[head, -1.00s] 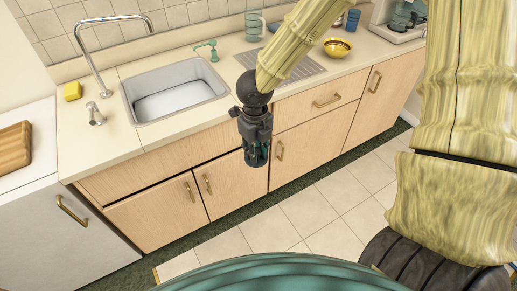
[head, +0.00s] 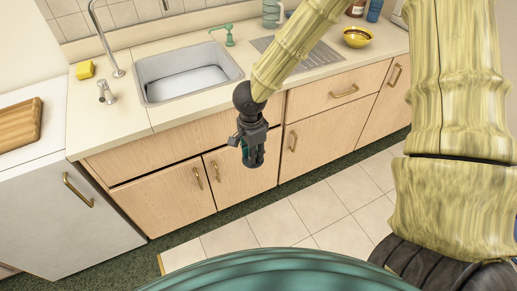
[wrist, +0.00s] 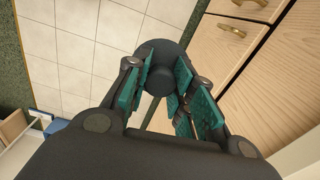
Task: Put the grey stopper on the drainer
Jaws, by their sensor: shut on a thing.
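The grey stopper (wrist: 158,82) is a dark round piece between the teal-padded fingers of my gripper (wrist: 170,95) in the wrist view. My gripper is shut on it. In the head view my gripper (head: 253,157) hangs pointing down in front of the cabinet doors, below counter height. The stopper is hard to make out there among the dark fingers. The drainer (head: 318,58) is a grey ribbed metal panel on the counter, right of the sink. My arm hides part of it. The drainer is up and to the right of my gripper.
The sink (head: 188,75) with its tall tap is left of the drainer. A yellow sponge (head: 85,70) lies at the left. A yellow bowl (head: 357,37) and blue cup (head: 375,10) stand right of the drainer. The tiled floor (head: 325,207) is clear.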

